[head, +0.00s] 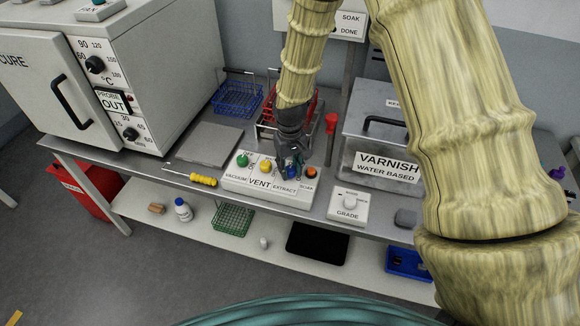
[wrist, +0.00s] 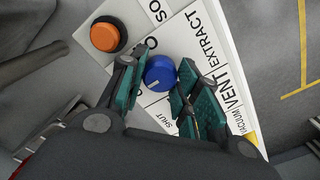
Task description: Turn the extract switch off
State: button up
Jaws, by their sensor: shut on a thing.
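The extract switch is a blue knob (wrist: 159,72) on a white panel (head: 238,184) marked VACUUM, VENT, EXTRACT and SOAK. A pale mark shows near the knob's edge in the wrist view; the wording beside it is partly hidden. My gripper (wrist: 158,82) points down at the panel, its teal fingers on either side of the blue knob, shut on it. In the head view my gripper (head: 290,163) covers much of the knob.
An orange button (wrist: 105,36) sits close beside my fingers. Green (head: 242,160) and yellow (head: 266,166) knobs are to the left. A yellow-handled screwdriver (head: 202,179) lies left of the panel. A GRADE box (head: 347,207) and a VARNISH tank (head: 371,146) stand to the right.

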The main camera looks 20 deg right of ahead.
aim_at(291, 169)
dwell(0.4)
jog(key=o, duration=1)
notch_tip(291, 169, up, 12)
jog(key=shift+f, duration=0.1)
jog(key=shift+d, duration=0.1)
dwell(0.4)
